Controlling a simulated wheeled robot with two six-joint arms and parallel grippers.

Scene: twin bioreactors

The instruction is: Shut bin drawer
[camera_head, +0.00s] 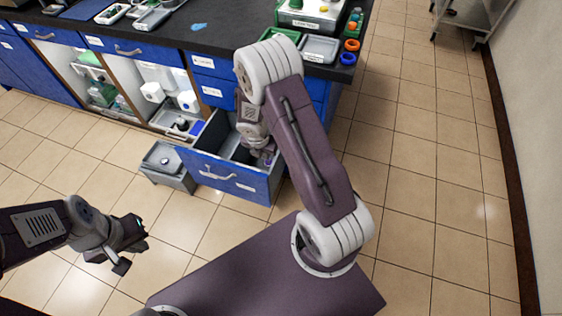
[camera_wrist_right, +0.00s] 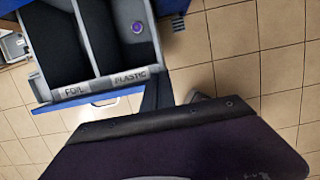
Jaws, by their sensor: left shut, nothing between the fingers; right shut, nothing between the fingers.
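The blue bin drawer (camera_head: 222,179) is pulled out from the bench, with a pale handle and label on its front. In the right wrist view the drawer (camera_wrist_right: 88,106) shows dark compartments, labelled FOIL and PLASTIC on the front rim. A small purple-topped item (camera_wrist_right: 137,27) lies in the PLASTIC compartment. My right gripper (camera_head: 264,154) is over the drawer's right side, partly hidden by its own wrist; contact cannot be told. It is shut and empty. My left gripper (camera_head: 128,247) is shut and empty, well in front of the drawer and to its left.
Open shelves (camera_head: 160,100) with bottles lie further left. The black benchtop (camera_head: 200,40) holds trays and equipment. Tiled floor (camera_head: 410,170) is clear at the right.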

